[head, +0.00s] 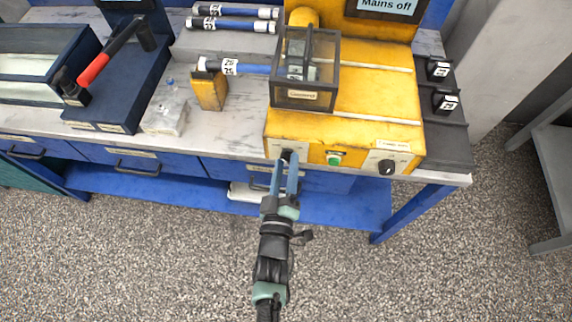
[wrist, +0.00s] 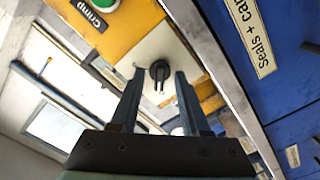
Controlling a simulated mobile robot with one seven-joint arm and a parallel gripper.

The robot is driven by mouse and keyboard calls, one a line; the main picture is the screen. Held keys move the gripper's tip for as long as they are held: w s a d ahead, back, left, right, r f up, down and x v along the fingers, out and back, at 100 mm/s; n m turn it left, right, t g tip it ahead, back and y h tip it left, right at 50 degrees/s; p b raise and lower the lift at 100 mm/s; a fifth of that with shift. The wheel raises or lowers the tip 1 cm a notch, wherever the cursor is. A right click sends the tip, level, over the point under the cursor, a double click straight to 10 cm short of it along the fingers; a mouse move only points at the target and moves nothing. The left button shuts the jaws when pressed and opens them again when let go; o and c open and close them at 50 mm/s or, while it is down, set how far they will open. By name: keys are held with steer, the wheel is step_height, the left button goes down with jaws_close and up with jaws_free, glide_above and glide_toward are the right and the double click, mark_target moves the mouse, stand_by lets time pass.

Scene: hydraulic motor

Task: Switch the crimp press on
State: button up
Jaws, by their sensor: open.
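The yellow crimp press (head: 375,95) stands on the bench, and its screen (head: 388,7) reads "Mains off". On its front face, a black switch knob (head: 287,155) sits on a pale plate at the left; the knob also shows in the wrist view (wrist: 160,71). A green button (head: 334,159) is right of it, labelled "Crimp" in the wrist view. A black dial (head: 386,167) is at the far right. My gripper (head: 284,164) is open just in front of the switch knob. In the wrist view its fingertips (wrist: 159,75) appear either side of the knob; contact cannot be told.
A clear guard box (head: 305,95) covers the press tooling, with a hose (head: 235,67) entering from the left. A yellow block (head: 210,91) and a red-handled tool (head: 100,62) are further left. Blue drawers (head: 130,160) run under the bench edge. The floor in front is clear.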

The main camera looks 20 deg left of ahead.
steer(key=shift+c, duration=0.2)
jaws_close()
stand_by(0.3)
steer(key=m+b, duration=0.1)
steer(key=m, duration=0.2)
steer(key=shift+f+m+b, duration=0.1)
steer(key=shift+m+b, duration=0.2)
steer(key=shift+b, duration=0.05)
steer(key=m+b, duration=0.4)
steer(key=m, duration=0.6)
steer(key=shift+a+m+b, duration=0.1)
steer(key=shift+m+b, duration=0.9)
steer(key=shift+m, duration=1.2)
